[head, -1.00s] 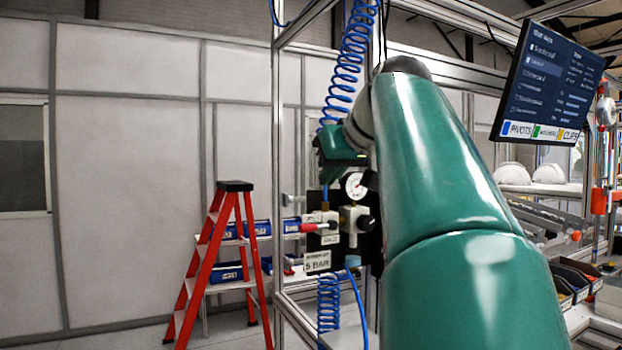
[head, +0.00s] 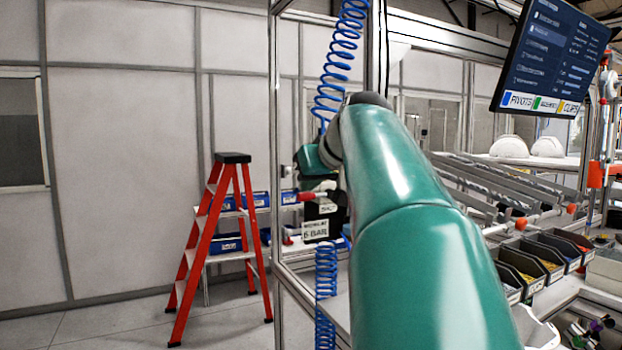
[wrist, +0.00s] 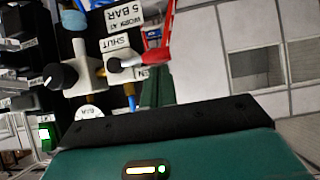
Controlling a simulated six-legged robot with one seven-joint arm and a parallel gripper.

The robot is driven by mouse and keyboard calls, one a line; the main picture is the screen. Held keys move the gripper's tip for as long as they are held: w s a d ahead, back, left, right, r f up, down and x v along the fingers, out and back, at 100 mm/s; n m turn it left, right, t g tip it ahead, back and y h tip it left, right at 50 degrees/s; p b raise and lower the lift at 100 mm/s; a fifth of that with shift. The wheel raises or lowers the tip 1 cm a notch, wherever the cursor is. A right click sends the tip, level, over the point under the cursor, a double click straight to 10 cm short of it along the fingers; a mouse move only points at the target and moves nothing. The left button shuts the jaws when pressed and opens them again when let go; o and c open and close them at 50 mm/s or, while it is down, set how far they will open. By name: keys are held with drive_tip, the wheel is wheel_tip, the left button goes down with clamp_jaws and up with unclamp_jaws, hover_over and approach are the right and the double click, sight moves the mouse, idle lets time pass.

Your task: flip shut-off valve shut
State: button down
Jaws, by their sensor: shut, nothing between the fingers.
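The shut-off valve's red lever (head: 304,196) points left, roughly level, on the dark air panel in the head view. The lever also shows in the wrist view (wrist: 150,56), pointing right from its pale pivot, beside a partly covered label ending in "EN". The SHUT label (wrist: 115,42) sits near the pivot, off the lever's line. My gripper (head: 312,165) is just above the lever in the head view. Contact with the lever cannot be seen.
A regulator with a black knob (wrist: 61,76) sits beside the valve. Blue coiled hoses (head: 326,285) hang by the metal frame post (head: 273,180). A red stepladder (head: 215,245) stands left. Parts bins (head: 530,268) line the bench at right.

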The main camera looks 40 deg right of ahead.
sight(304, 200)
drive_tip(key=shift+a+f+h, duration=0.15)
drive_tip(key=shift+h, duration=0.15)
drive_tip(key=shift+f+n, duration=0.15)
drive_tip(key=shift+n, duration=0.15)
drive_tip(key=shift+w+a+f+n+h, duration=0.1)
drive_tip(key=shift+a+f+n+h, duration=0.2)
drive_tip(key=shift+h, duration=0.3)
drive_tip(key=shift+a+f+n+g+h, duration=0.15)
drive_tip(key=shift+f+n+g+h, duration=0.15)
drive_tip(key=shift+f+n+h, duration=0.5)
drive_tip(key=d+f+n+h, duration=0.3)
drive_tip(key=f+n+h, duration=0.1)
drive_tip(key=f, duration=0.2)
drive_tip(key=shift+s+d+f+h, duration=0.2)
drive_tip(key=shift+s+f+h, duration=0.15)
drive_tip(key=shift+s, duration=0.1)
drive_tip(key=shift+d+f, duration=0.1)
drive_tip(key=shift+d, duration=0.05)
